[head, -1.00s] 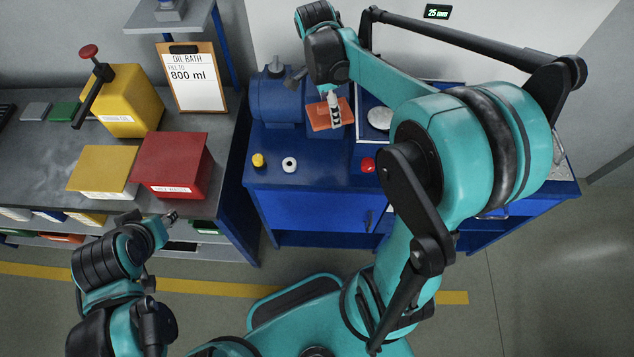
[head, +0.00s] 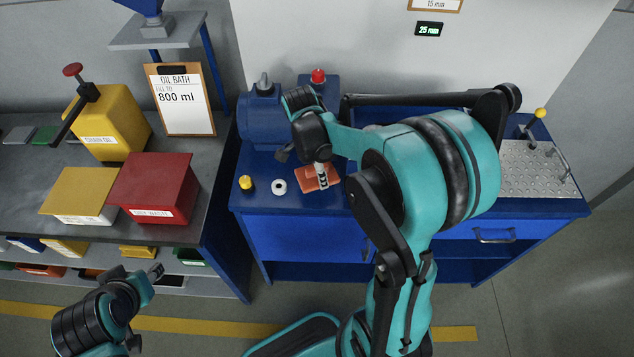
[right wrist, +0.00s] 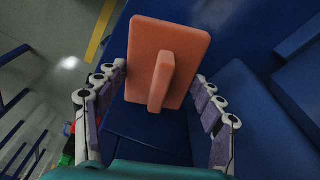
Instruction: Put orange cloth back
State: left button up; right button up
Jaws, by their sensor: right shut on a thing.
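The orange cloth is a flat orange slab with a raised ridge; it shows in the head view (head: 308,181), near the blue bench's front edge, beside a white ring. My right gripper (head: 321,170) is shut on it. In the right wrist view the cloth (right wrist: 150,50) fills the space between the gripper's two fingers (right wrist: 160,76). I cannot tell whether the cloth touches the bench top. My left gripper (head: 157,271) is at the lower left, away from the bench; its fingers are too small to read.
The blue bench (head: 300,235) carries a yellow-topped part (head: 246,184), the white ring (head: 279,187), a blue motor-like unit (head: 263,118) and a metal plate (head: 530,170). My right arm hides its middle. The grey shelf at left holds a red box (head: 155,188) and yellow containers (head: 108,125).

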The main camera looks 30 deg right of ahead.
aim_at(315, 174)
notch_tip(315, 174, down, 5)
jog(key=shift+r+b, duration=0.2)
jog(key=shift+b, duration=0.7)
jog(key=shift+r, duration=0.1)
jog(key=o, duration=1.1)
jog(key=shift+f, duration=0.2)
jog(key=shift+r, duration=0.1)
